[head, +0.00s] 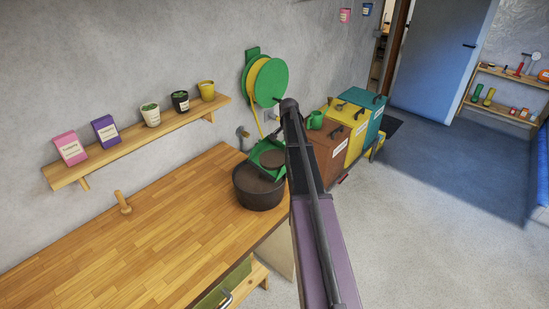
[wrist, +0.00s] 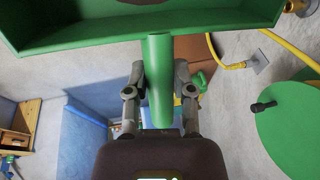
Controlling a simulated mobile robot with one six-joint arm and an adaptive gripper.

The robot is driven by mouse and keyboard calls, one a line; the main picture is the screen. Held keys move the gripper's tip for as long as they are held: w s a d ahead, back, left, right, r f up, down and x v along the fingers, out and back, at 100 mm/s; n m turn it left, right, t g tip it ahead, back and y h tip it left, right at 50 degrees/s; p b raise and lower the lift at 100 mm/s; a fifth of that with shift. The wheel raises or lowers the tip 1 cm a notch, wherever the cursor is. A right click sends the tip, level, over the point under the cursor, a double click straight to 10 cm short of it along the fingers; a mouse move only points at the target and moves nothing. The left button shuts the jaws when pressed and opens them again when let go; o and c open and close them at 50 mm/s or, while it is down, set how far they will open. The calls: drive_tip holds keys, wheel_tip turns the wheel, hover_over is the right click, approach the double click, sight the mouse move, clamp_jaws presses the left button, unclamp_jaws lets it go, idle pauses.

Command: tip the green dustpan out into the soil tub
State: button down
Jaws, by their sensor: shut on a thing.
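The green dustpan (head: 266,147) is over the back of the dark soil tub (head: 262,199) at the bench's right end in the head view. A brown patch, apparently soil, shows in the pan; brown soil also shows in the tub. In the wrist view my gripper (wrist: 160,80) is shut on the dustpan's round green handle (wrist: 160,98), with one finger on each side. The pan (wrist: 100,39) spans the top of that view, with much of it cut off. In the head view my arm hides the gripper and handle. I cannot tell whether the pan touches the tub.
A wall shelf (head: 140,140) with packets and pots runs above the bench. A green hose reel (head: 266,82) with yellow hose hangs behind the tub. Brown, yellow and teal bins (head: 330,150) stand right of my arm. A wooden peg (head: 123,203) is by the wall; the bench (head: 130,255) is otherwise clear.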

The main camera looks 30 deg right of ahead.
sight(282, 143)
drive_tip(key=shift+a+r, duration=0.15)
drive_tip(key=shift+r, duration=0.25)
drive_tip(key=shift+r+h+p, duration=0.15)
drive_tip(key=shift+h+p, duration=0.15)
idle(0.7)
drive_tip(key=shift+s+a+r+t+h+p, duration=0.2)
drive_tip(key=shift+a+r+t+h+p, duration=0.3)
drive_tip(key=shift+r+h, duration=0.4)
idle(1.0)
drive_tip(key=shift+s+a+r+n+h+p, duration=0.15)
drive_tip(key=shift+a+r+h, duration=0.4)
drive_tip(key=shift+a+r, duration=0.15)
drive_tip(key=shift+s+a+r+n+h+p, duration=0.15)
drive_tip(key=shift+a+r+h, duration=0.4)
drive_tip(key=shift+a+r, duration=0.15)
idle(2.6)
drive_tip(key=shift+w+d+f+y, duration=0.25)
drive_tip(key=shift+d+f+y, duration=0.65)
drive_tip(key=shift+d, duration=0.05)
